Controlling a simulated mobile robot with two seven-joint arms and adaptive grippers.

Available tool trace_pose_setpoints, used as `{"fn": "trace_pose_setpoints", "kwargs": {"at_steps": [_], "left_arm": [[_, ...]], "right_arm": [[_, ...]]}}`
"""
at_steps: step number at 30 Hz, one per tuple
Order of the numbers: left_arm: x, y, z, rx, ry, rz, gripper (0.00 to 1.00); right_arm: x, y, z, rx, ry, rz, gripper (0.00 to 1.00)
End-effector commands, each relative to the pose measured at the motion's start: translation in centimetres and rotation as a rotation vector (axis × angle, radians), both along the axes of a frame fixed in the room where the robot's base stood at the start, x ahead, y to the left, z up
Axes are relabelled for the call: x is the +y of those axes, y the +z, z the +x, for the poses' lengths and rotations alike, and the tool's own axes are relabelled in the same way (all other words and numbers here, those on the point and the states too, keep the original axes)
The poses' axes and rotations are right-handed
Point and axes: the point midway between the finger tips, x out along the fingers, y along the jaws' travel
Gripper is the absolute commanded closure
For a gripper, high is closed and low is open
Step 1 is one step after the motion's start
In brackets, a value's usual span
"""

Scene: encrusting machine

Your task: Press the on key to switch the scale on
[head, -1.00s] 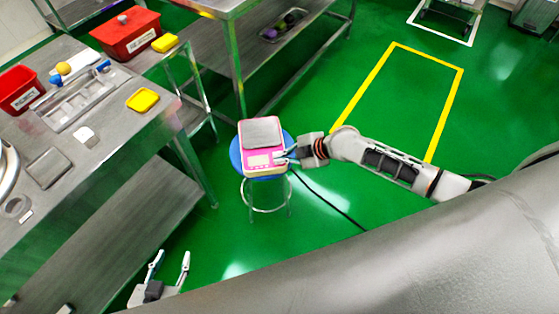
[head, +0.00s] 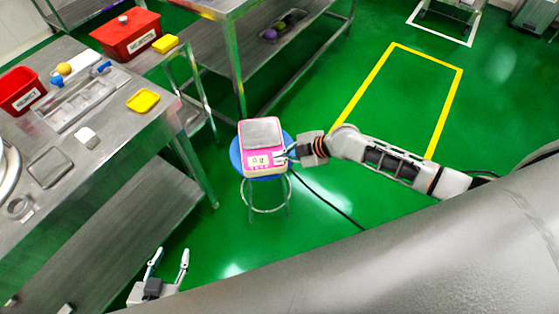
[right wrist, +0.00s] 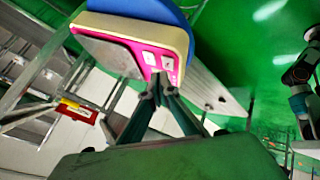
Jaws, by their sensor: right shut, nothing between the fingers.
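The pink and white scale (head: 262,146) with a grey weighing plate sits on a round blue stool. Its display (head: 259,161) shows dark characters that look like a zero reading. My right gripper (head: 280,157) is shut and empty, with its fingertips at the front right of the scale's pink key panel. In the right wrist view the fingertips (right wrist: 160,82) are at the edge of the pink panel (right wrist: 158,60); I cannot tell whether they touch a key. My left gripper (head: 169,258) is open and empty, low in the head view, far from the scale.
The blue stool (head: 236,157) stands on open green floor. A steel table (head: 110,150) on the left holds red bins (head: 127,38), a yellow tray (head: 143,100) and a metal mould tray. A steel shelf table stands behind the stool. A black cable runs along the floor.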

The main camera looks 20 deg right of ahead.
Motion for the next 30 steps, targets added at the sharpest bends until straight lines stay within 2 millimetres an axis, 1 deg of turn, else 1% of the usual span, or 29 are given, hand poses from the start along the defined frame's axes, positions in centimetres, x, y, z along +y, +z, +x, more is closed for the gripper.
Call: {"fn": "trace_pose_setpoints", "kwargs": {"at_steps": [8, 11, 27, 30], "left_arm": [[0.0, 0.1, 0.1, -0.002, 0.0, -0.001, 0.6], [0.0, 0.7, 0.3, -0.008, -0.001, 0.0, 0.6], [-0.1, 5.4, 1.7, -0.05, 0.0, 0.0, 0.6], [-0.1, 5.8, 1.8, -0.053, 0.0, 0.0, 0.6]], "right_arm": [[0.0, 0.1, 0.0, 0.0, 0.0, 0.0, 1.0], [0.0, 0.8, 0.1, -0.002, 0.0, 0.0, 1.0], [0.0, 5.8, 0.1, -0.003, 0.0, 0.0, 1.0], [0.0, 6.1, 0.0, -0.001, -0.001, 0.0, 1.0]]}}
